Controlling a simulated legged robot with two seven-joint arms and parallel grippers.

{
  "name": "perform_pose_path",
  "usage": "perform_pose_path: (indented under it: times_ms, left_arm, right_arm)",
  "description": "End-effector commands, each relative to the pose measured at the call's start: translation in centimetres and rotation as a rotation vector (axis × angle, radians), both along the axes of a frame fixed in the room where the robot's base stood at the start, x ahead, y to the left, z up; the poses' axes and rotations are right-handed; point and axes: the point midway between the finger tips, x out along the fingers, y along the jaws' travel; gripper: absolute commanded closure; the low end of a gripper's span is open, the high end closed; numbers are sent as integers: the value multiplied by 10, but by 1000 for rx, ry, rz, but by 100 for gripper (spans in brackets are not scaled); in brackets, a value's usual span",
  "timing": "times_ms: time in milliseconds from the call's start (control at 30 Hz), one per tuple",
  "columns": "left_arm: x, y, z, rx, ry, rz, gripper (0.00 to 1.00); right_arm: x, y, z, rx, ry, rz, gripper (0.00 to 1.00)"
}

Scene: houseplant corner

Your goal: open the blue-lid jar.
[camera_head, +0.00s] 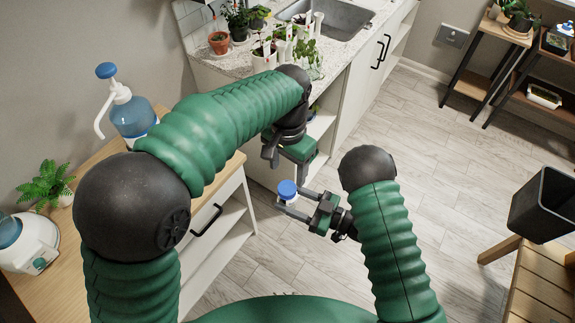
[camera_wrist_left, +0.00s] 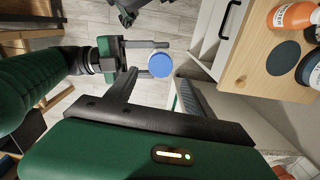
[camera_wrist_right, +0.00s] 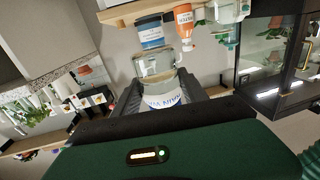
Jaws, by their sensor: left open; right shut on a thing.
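The jar (camera_head: 284,200) has a blue lid (camera_head: 287,187) on top. My right gripper (camera_head: 291,203) is shut on the jar and holds it upright in the air, in front of the cabinet. In the right wrist view the clear jar body (camera_wrist_right: 160,66) and a band with blue lettering show between the fingers; the lid is not visible there. My left gripper (camera_head: 269,150) is open and empty, a little above the jar. In the left wrist view the lid (camera_wrist_left: 160,65) shows from above, beyond the left gripper's fingers (camera_wrist_left: 158,90), apart from them as far as I can tell.
A counter (camera_head: 239,62) with potted plants is behind. A dark bin (camera_head: 541,205) stands right. Floor between is clear.

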Motion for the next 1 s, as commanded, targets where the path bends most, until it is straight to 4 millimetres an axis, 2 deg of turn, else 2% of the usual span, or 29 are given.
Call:
perform_pose_path:
  times_ms: [100, 233, 367, 600, 700, 1000]
  left_arm:
    - [1, 0, 5, -1, 1, -210, 38]
    - [1, 0, 5, 0, 3, -315, 38]
    - [0, 0, -11, 1, 5, -326, 38]
    - [0, 1, -56, 1, 6, -324, 38]
    - [0, 1, -67, 0, 3, -323, 38]
    - [0, 1, -73, 0, 2, -322, 38]
  right_arm:
    - [0, 0, 0, 1, 0, 0, 100]
    - [0, 0, 0, 1, 0, 0, 100]
    - [0, 0, 0, 1, 0, 0, 100]
    - [0, 0, 0, 1, 0, 0, 100]
    - [0, 0, 0, 1, 0, 0, 100]
    - [0, 0, 1, 1, 0, 0, 100]
